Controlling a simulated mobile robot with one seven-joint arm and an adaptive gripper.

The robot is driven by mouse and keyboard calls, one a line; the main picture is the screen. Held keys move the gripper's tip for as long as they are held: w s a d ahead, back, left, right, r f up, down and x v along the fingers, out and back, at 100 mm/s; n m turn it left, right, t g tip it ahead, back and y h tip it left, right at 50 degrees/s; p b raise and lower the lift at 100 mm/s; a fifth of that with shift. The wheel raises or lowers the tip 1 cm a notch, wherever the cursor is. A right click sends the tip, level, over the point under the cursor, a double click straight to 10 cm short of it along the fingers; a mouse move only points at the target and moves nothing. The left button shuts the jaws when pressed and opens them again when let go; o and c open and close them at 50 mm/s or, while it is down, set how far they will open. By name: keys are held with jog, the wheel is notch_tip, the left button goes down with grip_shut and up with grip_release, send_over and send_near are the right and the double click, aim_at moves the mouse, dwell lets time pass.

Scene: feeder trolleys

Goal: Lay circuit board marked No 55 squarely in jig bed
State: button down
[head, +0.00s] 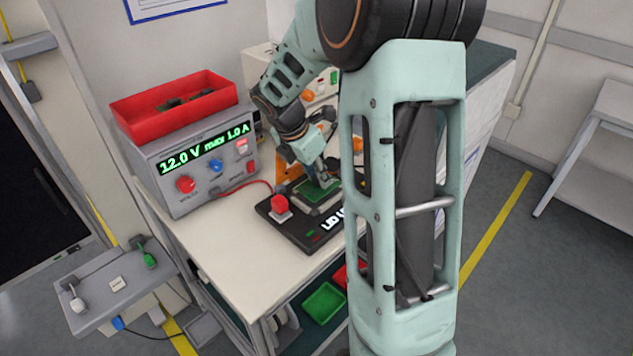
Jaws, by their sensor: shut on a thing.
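A green circuit board (315,191) is at my gripper, over the light bed of the jig. Any number marked on it is too small to read. The jig (302,236) is a black base on the white bench top, with a red button block and lit lettering partly hidden by my arm. My gripper (323,182) points down and is shut on the board's far right side. I cannot tell whether the board rests in the bed or hangs just above it, nor whether it is square.
A grey power supply (205,172) reading 12.0 V stands left of the jig, with a red bin (175,106) on top. A red lead runs toward the jig. Orange parts (289,172) stand behind it. The bench's front left (205,228) is clear.

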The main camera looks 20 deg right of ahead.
notch_tip(320, 180, down, 2)
jog(key=shift+a+f, duration=0.1)
jog(key=shift+a, duration=0.05)
jog(key=c, duration=1.7)
grip_release()
jog(key=shift+o, duration=0.2)
jog(key=shift+r, duration=0.25)
jog(key=p+v, duration=0.1)
jog(key=v, duration=1)
jog(key=shift+r, duration=0.35)
